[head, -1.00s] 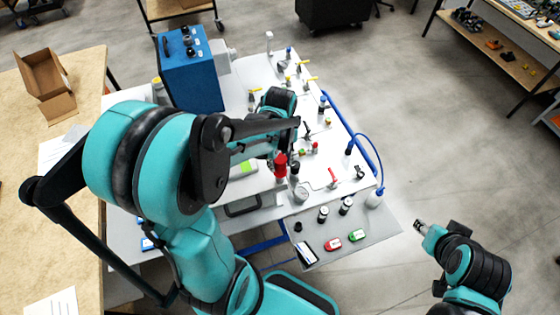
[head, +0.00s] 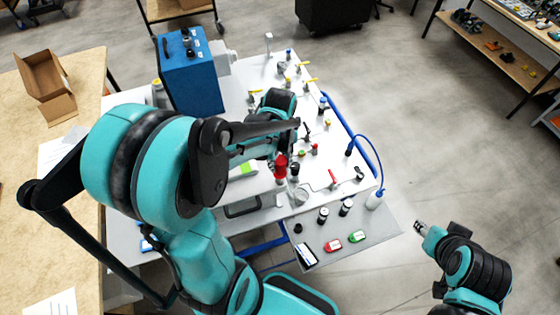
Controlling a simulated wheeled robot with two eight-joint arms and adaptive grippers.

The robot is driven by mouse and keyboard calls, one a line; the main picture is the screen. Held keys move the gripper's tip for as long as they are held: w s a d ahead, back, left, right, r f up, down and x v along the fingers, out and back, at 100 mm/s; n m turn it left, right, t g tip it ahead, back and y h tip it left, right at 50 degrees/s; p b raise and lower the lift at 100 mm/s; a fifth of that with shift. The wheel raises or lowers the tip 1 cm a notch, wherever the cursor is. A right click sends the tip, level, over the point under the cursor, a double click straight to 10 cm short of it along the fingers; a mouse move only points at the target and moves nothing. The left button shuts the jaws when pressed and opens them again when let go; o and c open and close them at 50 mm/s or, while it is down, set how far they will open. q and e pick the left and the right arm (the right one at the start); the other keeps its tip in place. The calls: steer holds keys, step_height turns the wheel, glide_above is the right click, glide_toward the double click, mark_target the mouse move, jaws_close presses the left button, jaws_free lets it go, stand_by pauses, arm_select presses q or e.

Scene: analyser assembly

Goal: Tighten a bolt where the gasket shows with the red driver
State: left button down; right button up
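My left arm reaches over the white work table from the left. Its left gripper (head: 284,149) points down and is shut on the upright red driver (head: 281,163), though my arm link partly hides the fingers. The driver's dark lower end is above the panel, beside a small black-topped part (head: 294,169); I cannot tell whether it touches anything. The gasket and bolt are too small or hidden to make out. My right gripper (head: 420,227) is empty, off the table's right side; its opening is too small to judge.
A grey tray (head: 375,232) at the front right holds red (head: 333,245) and green (head: 356,236) items and black cylinders. A blue box (head: 190,75) stands at the back left. Valves and fittings crowd the panel. A blue hose (head: 368,148) loops along the right edge.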

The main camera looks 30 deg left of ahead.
arm_select(q)
steer(key=shift+w+r+p, duration=0.1)
steer(key=shift+r+p, duration=0.4)
steer(key=shift+r, duration=0.1)
steer(key=shift+r+p, duration=0.5)
steer(key=shift+r, duration=0.2)
steer(key=shift+r+p, duration=1.3)
steer(key=shift+r, duration=0.4)
